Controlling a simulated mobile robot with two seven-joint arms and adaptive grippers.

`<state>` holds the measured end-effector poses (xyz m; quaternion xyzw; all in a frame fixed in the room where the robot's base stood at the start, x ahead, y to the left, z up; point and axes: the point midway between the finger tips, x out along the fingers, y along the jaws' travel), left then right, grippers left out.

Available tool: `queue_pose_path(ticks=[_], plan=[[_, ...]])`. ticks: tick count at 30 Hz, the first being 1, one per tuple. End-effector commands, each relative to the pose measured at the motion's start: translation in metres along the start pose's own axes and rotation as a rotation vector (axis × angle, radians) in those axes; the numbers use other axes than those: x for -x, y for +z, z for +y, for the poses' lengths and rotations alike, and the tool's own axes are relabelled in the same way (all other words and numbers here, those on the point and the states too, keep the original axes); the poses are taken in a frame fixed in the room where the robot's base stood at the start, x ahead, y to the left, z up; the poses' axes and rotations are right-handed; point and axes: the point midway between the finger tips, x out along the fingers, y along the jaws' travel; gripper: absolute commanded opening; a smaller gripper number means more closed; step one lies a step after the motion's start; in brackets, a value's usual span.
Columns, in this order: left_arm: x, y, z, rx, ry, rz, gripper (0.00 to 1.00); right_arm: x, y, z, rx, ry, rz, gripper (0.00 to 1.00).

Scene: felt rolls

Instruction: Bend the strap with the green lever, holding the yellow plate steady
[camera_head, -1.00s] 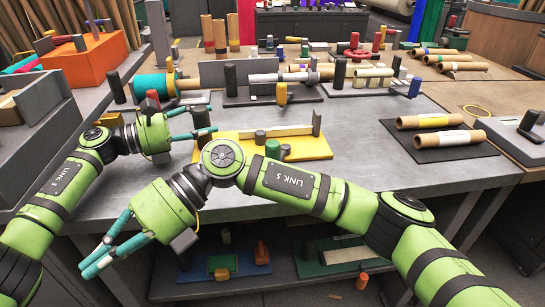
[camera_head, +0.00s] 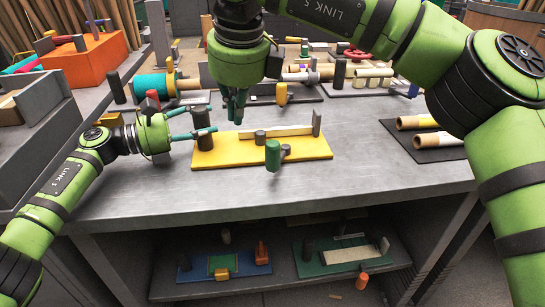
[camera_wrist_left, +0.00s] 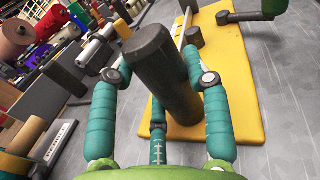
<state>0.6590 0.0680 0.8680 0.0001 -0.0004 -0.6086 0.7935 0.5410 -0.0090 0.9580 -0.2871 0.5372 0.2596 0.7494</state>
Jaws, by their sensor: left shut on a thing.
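The yellow plate (camera_head: 225,157) lies on the grey workbench; it also shows in the left wrist view (camera_wrist_left: 246,95). A pale strap (camera_head: 275,131) runs along it, between a dark round peg (camera_head: 260,137) and an upright block at the right end. The green lever (camera_head: 272,155) stands at the plate's front edge. My left gripper (camera_head: 203,128) is shut on the dark post (camera_wrist_left: 160,65) at the plate's left end. My right gripper (camera_head: 236,112) points down above the plate's back left part, apart from the lever; its finger gap is unclear.
Behind the plate stand dark fixtures with rolls and a yellow-handled lever (camera_head: 281,93). A black mat (camera_head: 402,137) with rolls lies to the right, partly behind my right arm. The bench front (camera_head: 330,185) is clear. A lower shelf holds blue and green plates.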

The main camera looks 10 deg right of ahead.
Motion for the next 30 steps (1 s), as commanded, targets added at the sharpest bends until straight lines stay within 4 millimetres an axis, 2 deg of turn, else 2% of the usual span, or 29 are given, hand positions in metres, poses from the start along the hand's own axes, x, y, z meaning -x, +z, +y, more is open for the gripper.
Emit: queue_pose_path(ticks=[15,21,30], plan=[[0.000,-0.003,-0.001,0.001,-0.003,0.005,0.00,-0.066,-0.018,0.011,0.000,0.005,0.001,0.00],[0.000,-0.003,-0.001,0.001,-0.002,0.005,0.00,-0.078,-0.021,0.013,0.001,0.006,0.000,0.00],[0.000,-0.003,-0.001,0.001,-0.002,0.005,0.00,-0.080,-0.021,0.013,0.000,0.005,0.000,0.00]])
